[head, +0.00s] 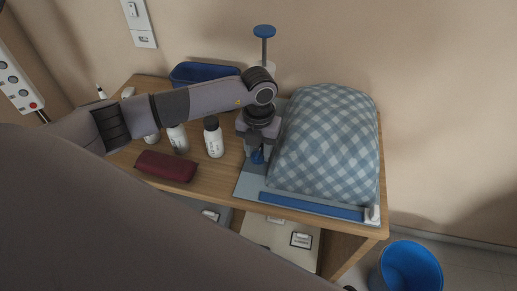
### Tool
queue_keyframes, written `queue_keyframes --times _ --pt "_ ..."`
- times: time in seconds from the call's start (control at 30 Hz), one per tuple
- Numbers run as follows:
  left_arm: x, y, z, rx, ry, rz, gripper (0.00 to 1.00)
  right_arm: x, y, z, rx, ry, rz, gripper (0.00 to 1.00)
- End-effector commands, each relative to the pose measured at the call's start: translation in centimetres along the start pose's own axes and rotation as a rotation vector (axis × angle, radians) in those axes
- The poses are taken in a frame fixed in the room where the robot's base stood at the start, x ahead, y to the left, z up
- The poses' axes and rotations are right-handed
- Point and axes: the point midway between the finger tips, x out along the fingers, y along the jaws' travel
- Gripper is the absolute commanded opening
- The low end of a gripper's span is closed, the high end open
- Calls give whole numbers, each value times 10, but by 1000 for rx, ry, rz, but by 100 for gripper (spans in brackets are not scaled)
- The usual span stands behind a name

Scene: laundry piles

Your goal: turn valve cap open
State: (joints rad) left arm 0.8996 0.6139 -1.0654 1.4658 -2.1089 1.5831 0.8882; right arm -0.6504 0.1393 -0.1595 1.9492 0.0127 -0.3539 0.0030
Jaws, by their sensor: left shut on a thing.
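A clear storage bag (249,184) lies on the wooden cabinet top, bulging around a blue and white checkered bundle (325,145). A blue strip (315,206) runs along its front edge, with a white slider (373,214) at the right end. My left gripper (258,156) points down at the flat left part of the bag, beside the bundle. It is shut on a small blue piece, which looks like the valve cap (257,157). The fingers hide much of the cap, so I cannot tell how far it is turned. My right gripper is not in view.
A pump with a blue handle (264,32) stands behind my left wrist. White bottles (213,138), a dark red case (166,166) and a blue basket (190,72) crowd the left of the top. A blue bin (408,268) stands on the floor at right.

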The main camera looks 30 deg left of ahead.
Motion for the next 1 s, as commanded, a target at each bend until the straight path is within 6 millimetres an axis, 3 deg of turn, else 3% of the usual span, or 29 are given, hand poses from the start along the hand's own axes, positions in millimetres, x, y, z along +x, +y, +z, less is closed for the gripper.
queue_keyframes --times 0.6,1.0 --pt "0 0 1 382 -3 -1 10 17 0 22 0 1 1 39" --pt "-1 0 1 455 -3 0 10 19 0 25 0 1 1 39"
